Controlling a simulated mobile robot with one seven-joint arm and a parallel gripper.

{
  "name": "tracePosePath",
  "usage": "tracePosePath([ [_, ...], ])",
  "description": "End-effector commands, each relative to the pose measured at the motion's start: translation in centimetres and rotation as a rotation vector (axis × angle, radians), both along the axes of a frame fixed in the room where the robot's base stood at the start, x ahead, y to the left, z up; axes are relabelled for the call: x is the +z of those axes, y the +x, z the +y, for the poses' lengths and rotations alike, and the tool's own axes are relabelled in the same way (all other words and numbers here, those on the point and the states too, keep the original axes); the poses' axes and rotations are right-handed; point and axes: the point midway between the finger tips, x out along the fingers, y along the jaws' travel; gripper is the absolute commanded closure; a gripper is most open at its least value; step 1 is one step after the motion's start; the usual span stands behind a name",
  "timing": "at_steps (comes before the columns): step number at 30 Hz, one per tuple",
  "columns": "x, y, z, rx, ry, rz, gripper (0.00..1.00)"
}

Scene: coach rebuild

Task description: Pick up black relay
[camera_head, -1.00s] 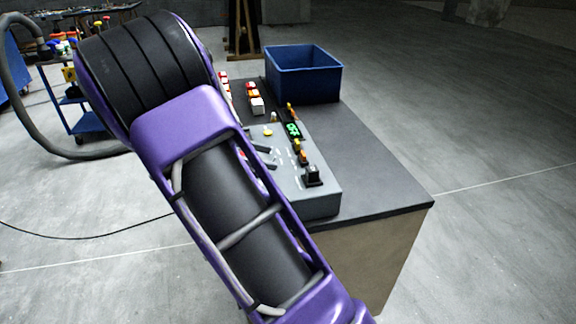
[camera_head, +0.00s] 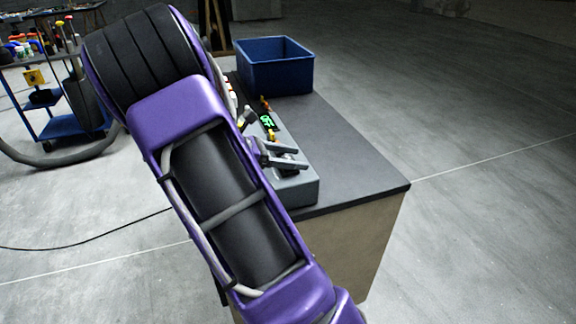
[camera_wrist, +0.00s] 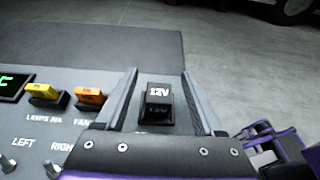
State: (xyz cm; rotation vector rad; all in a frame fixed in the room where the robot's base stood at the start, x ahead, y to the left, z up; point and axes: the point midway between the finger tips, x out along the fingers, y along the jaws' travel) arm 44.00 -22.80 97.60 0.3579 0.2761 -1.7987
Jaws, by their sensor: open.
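The black relay (camera_wrist: 158,104) is a small black block marked 12V, seated upright on the grey control panel (camera_wrist: 60,126) in the wrist view. My gripper (camera_wrist: 160,80) is open, with one finger on each side of the relay. I cannot tell whether either finger touches it. In the head view my gripper (camera_head: 280,155) is over the near right end of the panel (camera_head: 298,190), and its fingers hide most of the relay there.
A yellow fuse (camera_wrist: 46,94) and an orange fuse (camera_wrist: 90,98) stand left of the relay, near a green display (camera_head: 268,122). Toggle switches (camera_wrist: 52,168) are at the lower left. A blue bin (camera_head: 275,68) stands at the bench's far end. The bench top (camera_head: 345,160) is clear on the right.

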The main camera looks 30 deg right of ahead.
Motion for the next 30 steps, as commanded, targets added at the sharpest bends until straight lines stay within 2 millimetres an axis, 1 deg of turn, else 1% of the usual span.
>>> tracePosePath([
  [1,-0.5,-0.3,-0.8,-0.003,-0.001,0.001,0.3],
  [3,-0.9,-0.5,-1.7,-0.001,-0.001,0.002,0.3],
  [6,-1.2,-0.7,-2.5,-0.001,-0.001,0.002,0.3],
  [14,-1.2,-0.7,-2.8,0.001,0.0,0.001,0.3],
  [17,-1.2,-0.7,-2.8,0.0,0.0,0.001,0.46],
  [18,-1.2,-0.7,-2.8,0.0,0.0,0.001,0.53],
  [20,-1.2,-0.7,-2.8,0.001,0.0,0.001,0.64],
  [24,-1.2,-0.7,-2.8,0.0,0.0,0.001,0.89],
  [26,-1.2,-0.7,-2.8,0.0,0.0,0.001,1.0],
  [30,-1.2,-0.7,-2.8,0.0,0.0,0.001,1.0],
])
